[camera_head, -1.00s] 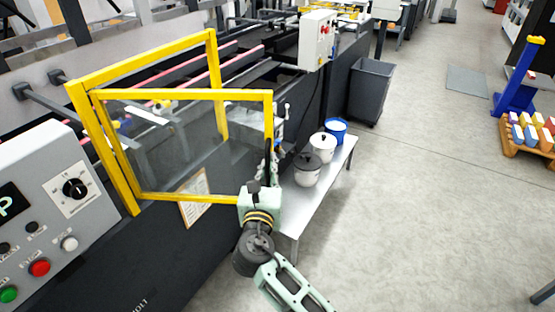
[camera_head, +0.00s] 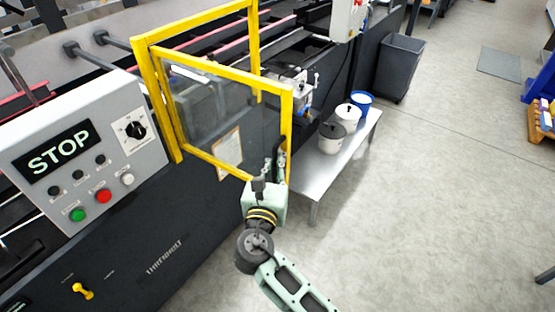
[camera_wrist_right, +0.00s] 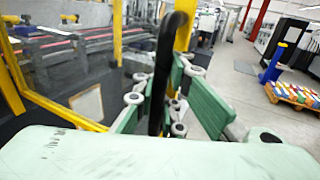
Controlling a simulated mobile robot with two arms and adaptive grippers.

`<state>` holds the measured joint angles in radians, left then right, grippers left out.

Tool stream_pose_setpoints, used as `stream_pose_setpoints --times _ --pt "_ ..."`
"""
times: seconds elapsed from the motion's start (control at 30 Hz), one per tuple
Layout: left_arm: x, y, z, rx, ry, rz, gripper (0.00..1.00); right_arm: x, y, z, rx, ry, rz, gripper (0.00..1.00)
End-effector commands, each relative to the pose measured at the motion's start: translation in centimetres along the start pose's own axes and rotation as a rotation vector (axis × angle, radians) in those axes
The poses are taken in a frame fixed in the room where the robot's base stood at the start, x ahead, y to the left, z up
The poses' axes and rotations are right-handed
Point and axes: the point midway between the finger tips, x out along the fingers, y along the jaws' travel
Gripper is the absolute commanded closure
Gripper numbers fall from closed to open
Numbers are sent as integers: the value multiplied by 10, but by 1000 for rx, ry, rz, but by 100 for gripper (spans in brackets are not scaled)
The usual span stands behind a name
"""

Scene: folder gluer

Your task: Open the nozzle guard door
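The nozzle guard door (camera_head: 287,130) is a clear pane in a yellow frame. It is hinged at its left side and stands swung outward from the fixed yellow guard frame (camera_head: 205,22), with its free edge toward the aisle. My right gripper (camera_head: 266,172) is at the lower part of this free edge. In the right wrist view the black door handle (camera_wrist_right: 172,45) stands upright between the green-padded fingers of my right gripper (camera_wrist_right: 166,108), which look closed around it. The fingertips are small and partly hidden in the head view. My left gripper is not in view.
A control panel (camera_head: 150,165) with a STOP display stands left of the door. Right of the door, a low metal bench (camera_head: 318,178) holds pots (camera_head: 331,139) and a blue-rimmed bucket. A grey bin (camera_head: 400,68) stands behind.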

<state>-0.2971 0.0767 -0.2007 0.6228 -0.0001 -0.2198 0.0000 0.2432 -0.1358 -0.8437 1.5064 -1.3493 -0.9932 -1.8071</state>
Motion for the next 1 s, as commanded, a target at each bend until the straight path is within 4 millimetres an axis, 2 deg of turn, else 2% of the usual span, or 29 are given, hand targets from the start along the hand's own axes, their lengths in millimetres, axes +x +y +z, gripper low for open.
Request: stream_pose_setpoints --times 0.17,0.5,0.83,1.0 --pt "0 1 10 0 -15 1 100 1 -4 -2 -3 2 -9 100" --pt "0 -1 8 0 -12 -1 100 1 -2 -2 -1 3 -6 71" --pt "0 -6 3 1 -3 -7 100 -2 -1 -2 0 3 -3 71" --pt "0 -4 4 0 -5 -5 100 -21 -1 -3 1 6 -2 71"
